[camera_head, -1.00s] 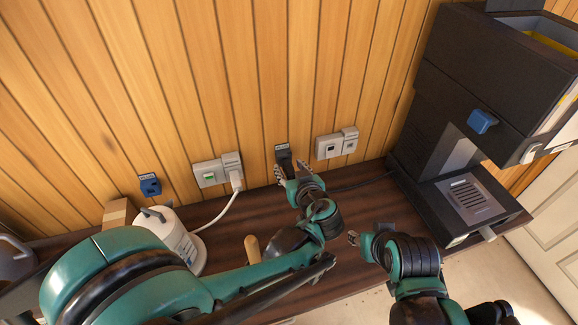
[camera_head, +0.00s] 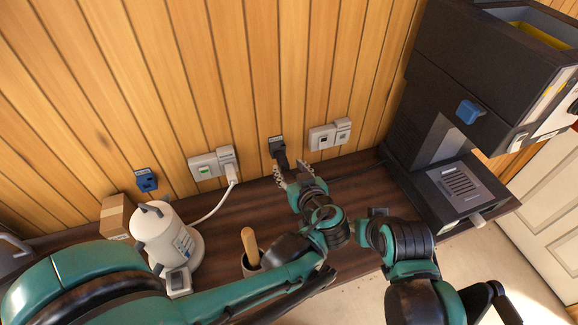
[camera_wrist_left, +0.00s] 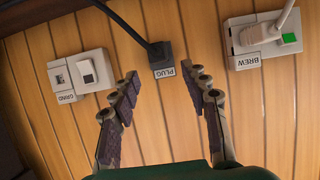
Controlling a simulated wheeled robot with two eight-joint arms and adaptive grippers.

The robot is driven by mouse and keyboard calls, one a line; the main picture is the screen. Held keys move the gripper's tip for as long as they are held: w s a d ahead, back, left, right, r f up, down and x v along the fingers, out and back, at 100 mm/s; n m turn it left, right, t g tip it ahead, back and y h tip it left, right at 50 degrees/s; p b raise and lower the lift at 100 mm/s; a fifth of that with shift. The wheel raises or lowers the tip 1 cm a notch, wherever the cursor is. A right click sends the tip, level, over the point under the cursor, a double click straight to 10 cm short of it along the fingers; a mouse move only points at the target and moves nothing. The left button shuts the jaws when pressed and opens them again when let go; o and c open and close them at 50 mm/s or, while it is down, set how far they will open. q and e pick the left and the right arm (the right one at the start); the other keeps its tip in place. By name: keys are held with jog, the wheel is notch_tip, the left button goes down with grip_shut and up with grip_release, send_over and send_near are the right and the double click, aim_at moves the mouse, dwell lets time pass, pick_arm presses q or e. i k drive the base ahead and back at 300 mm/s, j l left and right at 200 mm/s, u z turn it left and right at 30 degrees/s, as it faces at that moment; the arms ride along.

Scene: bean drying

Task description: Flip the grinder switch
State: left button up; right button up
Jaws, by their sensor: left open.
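The grinder switch is a pale wall plate (camera_head: 328,134) with a dark square, right of the black plug, in the head view. In the left wrist view the plate (camera_wrist_left: 80,75) is upside down, labelled GRIND, left of the plug. My left gripper (camera_head: 292,176) is open and empty, a little out from the wall, below the black plug (camera_head: 277,148).
A BREW switch (camera_head: 204,167) with a white plug and a blue fitting (camera_head: 147,180) are on the wall. A white kettle-like vessel (camera_head: 162,232), a cardboard box (camera_head: 116,214) and a wooden-handled item (camera_head: 250,245) stand left. A large dark machine (camera_head: 432,150) stands right.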

aim_at(514, 146)
jog(key=k+l, duration=0.25)
jog(key=k, duration=0.25)
jog(key=k+l, duration=0.2)
jog(key=k, duration=0.25)
